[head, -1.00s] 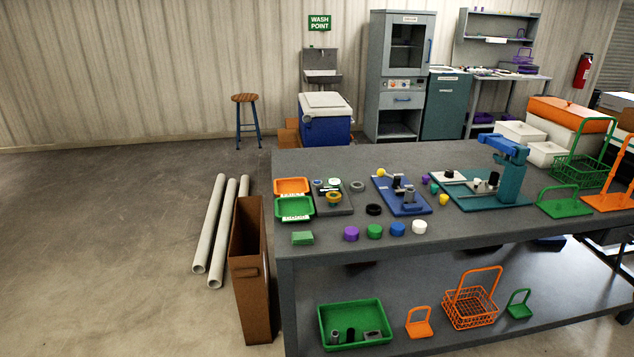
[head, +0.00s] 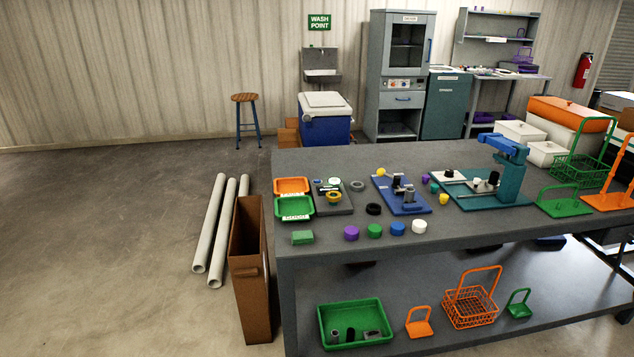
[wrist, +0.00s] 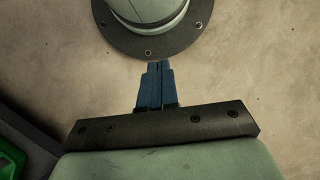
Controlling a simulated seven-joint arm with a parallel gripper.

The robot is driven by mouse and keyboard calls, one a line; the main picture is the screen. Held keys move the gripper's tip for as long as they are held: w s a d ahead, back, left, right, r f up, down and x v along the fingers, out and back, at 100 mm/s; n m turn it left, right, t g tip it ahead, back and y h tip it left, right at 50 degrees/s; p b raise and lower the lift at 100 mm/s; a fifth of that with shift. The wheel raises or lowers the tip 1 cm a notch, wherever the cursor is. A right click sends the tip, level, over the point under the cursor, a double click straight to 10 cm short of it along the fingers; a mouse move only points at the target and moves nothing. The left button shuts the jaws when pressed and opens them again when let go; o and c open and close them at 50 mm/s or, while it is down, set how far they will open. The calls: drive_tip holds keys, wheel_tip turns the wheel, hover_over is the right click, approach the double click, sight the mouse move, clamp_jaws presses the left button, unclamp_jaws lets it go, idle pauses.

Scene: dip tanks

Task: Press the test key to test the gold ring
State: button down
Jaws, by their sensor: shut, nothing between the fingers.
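The gold ring (head: 334,198) sits on a small dark grey test plate (head: 341,210) on the near left part of the table in the head view. Behind the ring on that plate is a round white and green part (head: 334,182). Small parts beside it are too small for me to tell which is the test key. My gripper (wrist: 158,64) shows only in the wrist view, its blue fingers shut and empty. It is over bare floor, away from the gold ring, which that view does not show.
An orange tray (head: 292,180) and a green tray (head: 279,208) stand left of the plate. A grey ring (head: 357,180), a black ring (head: 374,203) and several coloured caps lie right and in front. A blue fixture (head: 381,187) stands further right. The wrist view has a round flanged base (wrist: 120,42) beyond the fingertips.

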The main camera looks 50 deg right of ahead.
drive_tip(key=w+d+r+m+t+y, duration=0.15)
drive_tip(key=w+d, duration=0.25)
drive_tip(key=w, duration=0.5)
drive_tip(key=w+d+r+m+t, duration=0.2)
drive_tip(key=w+d, duration=0.1)
drive_tip(key=w, duration=0.6)
drive_tip(key=w+d+r+m+t+y, duration=0.15)
drive_tip(key=w+d, duration=0.25)
drive_tip(key=w, duration=0.5)
drive_tip(key=w+d+r+m+t, duration=0.2)
drive_tip(key=w+d+r+t, duration=0.1)
drive_tip(key=w+d+r, duration=0.7)
drive_tip(key=w+d+r+m+t, duration=0.1)
drive_tip(key=w+d+r+t, duration=0.1)
drive_tip(key=w+d+r, duration=0.8)
drive_tip(key=w+d+r+m+t+h, duration=0.1)
drive_tip(key=d+r+m+t+h, duration=0.3)
drive_tip(key=d+r, duration=2.4)
drive_tip(key=s+d+r, duration=0.2)
drive_tip(key=s+d, duration=0.1)
drive_tip(key=d, duration=0.3)
drive_tip(key=s+d+r+n, duration=0.1)
drive_tip(key=s+d+r, duration=0.1)
drive_tip(key=s+d, duration=0.2)
drive_tip(key=s+d+r+n+t+h, duration=0.1)
drive_tip(key=s+d+r, duration=0.1)
drive_tip(key=d, duration=0.8)
drive_tip(key=shift+s+r, duration=0.25)
drive_tip(key=shift+s, duration=0.65)
